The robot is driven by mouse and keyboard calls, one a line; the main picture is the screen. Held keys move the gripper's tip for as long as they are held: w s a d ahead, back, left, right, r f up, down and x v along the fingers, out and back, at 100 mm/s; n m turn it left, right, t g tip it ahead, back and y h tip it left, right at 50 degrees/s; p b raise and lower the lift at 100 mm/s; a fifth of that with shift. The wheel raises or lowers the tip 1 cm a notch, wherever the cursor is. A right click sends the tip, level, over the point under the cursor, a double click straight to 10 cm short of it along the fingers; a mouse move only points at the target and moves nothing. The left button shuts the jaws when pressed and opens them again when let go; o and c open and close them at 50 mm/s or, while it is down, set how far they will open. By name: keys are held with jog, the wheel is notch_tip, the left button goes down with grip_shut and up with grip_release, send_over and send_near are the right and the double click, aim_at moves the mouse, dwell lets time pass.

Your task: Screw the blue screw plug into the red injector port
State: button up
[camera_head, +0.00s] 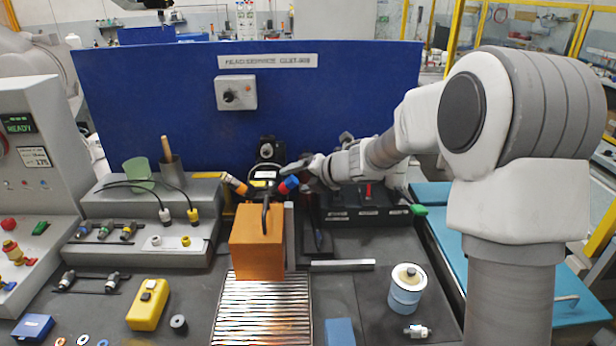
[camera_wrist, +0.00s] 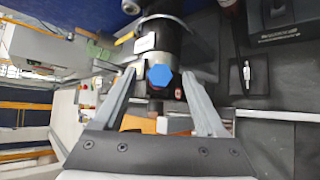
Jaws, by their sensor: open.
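The blue screw plug (camera_head: 290,183) sits at the right-hand end of the black device (camera_head: 266,178) behind the orange block. A red part, apparently the injector port (camera_head: 282,189), shows directly beside it. My gripper (camera_head: 298,168) is just right of and above the plug. In the wrist view my gripper (camera_wrist: 158,74) is open, one finger on each side of the plug, with gaps visible. How deep the plug sits is hidden.
The orange block (camera_head: 258,247) with a black handle stands in front of the device, behind a ribbed metal plate (camera_head: 262,312). A blue panel (camera_head: 150,95) rises behind. A black box (camera_head: 365,203) is close on the right. A white-blue canister (camera_head: 405,290) stands front right.

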jog(key=p+v, duration=0.1)
jog(key=v, duration=1.6)
jog(key=shift+s+d, duration=0.1)
